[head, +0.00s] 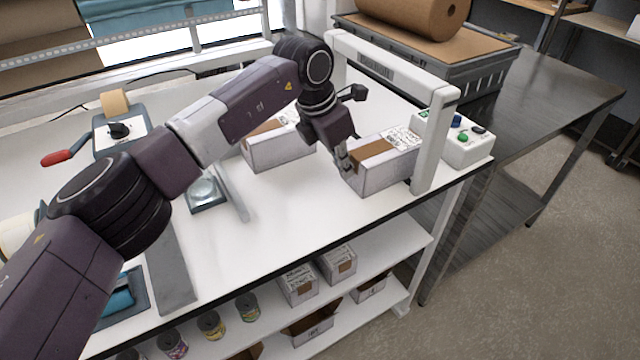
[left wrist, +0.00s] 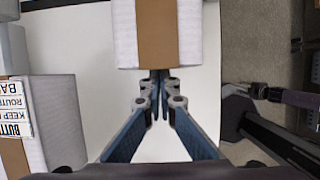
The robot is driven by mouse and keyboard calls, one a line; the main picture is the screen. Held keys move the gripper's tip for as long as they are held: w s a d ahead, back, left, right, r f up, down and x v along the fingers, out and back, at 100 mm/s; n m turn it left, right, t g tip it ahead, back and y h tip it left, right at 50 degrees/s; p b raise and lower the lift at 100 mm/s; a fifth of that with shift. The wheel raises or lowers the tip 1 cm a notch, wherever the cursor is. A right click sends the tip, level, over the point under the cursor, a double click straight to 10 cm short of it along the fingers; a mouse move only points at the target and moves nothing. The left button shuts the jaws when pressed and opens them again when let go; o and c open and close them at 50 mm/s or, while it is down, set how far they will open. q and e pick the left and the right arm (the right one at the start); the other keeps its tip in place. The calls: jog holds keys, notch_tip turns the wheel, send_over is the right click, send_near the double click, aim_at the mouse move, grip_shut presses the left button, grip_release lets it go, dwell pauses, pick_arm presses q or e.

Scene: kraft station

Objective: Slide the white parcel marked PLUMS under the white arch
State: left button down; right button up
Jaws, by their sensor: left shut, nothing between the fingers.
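A white parcel with a brown tape strip (head: 377,176) stands on the white bench at the white arch (head: 433,140). Its far end is at the arch opening, beside the right post. Its printing is too small to read as PLUMS. In the left wrist view the same parcel (left wrist: 125,40) is straight ahead. My left gripper (head: 344,163) is shut and empty, its fingertips (left wrist: 160,76) at the parcel's near face; I cannot tell if they touch. A second white parcel (head: 270,153) stands left behind my arm; in the wrist view its label begins BUTT (left wrist: 55,120).
A control box with coloured buttons (head: 464,150) stands just right of the arch. A grey crate (head: 480,78) with a brown roll is behind it on a dark metal table (head: 545,90). The bench's front edge runs close to the parcel.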

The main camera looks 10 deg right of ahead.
aim_at(359, 155)
pick_arm(q)
jog(key=shift+w+d+p, duration=0.15)
jog(key=shift+d, duration=0.4)
jog(key=shift+w+d+p, duration=0.15)
jog(key=shift+d, duration=0.4)
pick_arm(e)
jog(key=shift+r, duration=0.4)
jog(key=shift+d, duration=0.2)
pick_arm(q)
jog(key=shift+w+d, duration=0.1)
jog(key=shift+d, duration=0.15)
jog(key=shift+w+d+f, duration=0.1)
jog(key=shift+w+d, duration=0.05)
jog(key=shift+d, duration=0.55)
jog(key=shift+s+a+b, duration=0.2)
jog(key=shift+a+b, duration=0.35)
jog(key=shift+a, duration=0.35)
jog(key=shift+s+a, duration=0.1)
jog(key=shift+a, duration=0.2)
pick_arm(e)
jog(key=shift+w+d+f, duration=0.2)
jog(key=shift+d+f, duration=0.45)
jog(key=shift+f, duration=0.1)
